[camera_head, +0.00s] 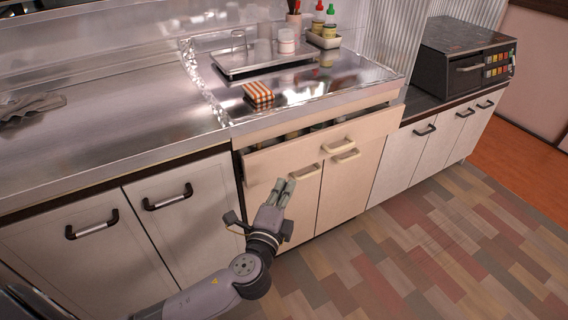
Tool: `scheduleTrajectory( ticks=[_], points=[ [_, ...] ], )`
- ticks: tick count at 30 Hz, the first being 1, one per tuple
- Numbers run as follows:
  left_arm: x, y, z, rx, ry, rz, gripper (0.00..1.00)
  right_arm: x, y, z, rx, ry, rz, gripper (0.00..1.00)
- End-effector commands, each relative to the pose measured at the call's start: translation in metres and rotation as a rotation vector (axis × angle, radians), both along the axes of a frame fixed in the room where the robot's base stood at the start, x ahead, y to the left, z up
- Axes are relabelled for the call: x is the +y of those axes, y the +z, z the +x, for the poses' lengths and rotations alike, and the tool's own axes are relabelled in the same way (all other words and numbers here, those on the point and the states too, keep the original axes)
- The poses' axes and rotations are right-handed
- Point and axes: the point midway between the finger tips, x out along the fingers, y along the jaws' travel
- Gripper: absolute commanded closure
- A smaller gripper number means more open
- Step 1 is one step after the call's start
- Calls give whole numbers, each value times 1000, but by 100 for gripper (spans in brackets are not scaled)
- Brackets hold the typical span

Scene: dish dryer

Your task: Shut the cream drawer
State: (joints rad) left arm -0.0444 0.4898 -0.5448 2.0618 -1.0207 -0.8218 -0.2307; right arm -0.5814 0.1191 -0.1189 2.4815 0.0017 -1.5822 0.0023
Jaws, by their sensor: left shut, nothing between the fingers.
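The cream drawer (285,155) is in the middle of the head view, under the sink counter. It stands partly open: its front sticks out from the cabinet, and a dark gap with some contents shows above its top edge. Its pale handle (338,144) is on the front. My left gripper (284,184) is shut and empty, with its fingers pointing up toward the lower left part of the drawer front. I cannot tell whether the fingertips touch it. My right gripper is out of view.
Cream cupboard doors (335,195) with pale handles are below the drawer. White cabinets with dark handles stand on both sides. The metal counter (120,120) holds a checked sponge (258,94) and a tray (262,62). The tiled floor (440,240) at right is clear.

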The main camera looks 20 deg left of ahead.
Motion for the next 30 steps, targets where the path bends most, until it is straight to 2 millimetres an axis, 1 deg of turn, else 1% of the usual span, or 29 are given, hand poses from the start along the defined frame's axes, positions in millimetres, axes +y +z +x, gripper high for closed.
scheduleTrajectory(
  ticks=[1, 3, 9, 12, 18, 30],
  points=[
    [2, 1, 12, -4, 1, 2, 100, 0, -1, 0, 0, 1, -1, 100],
    [4, 0, 28, -3, 1, 1, 100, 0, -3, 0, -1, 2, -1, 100],
    [11, 0, 67, -1, 2, 1, 100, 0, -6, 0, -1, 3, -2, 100],
    [25, -1, 75, 0, 2, 2, 100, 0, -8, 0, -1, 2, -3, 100],
    [38, -1, 85, 2, 1, -1, 100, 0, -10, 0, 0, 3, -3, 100],
    [41, -1, 87, 2, 1, -2, 100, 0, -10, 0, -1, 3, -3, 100]
  ],
)
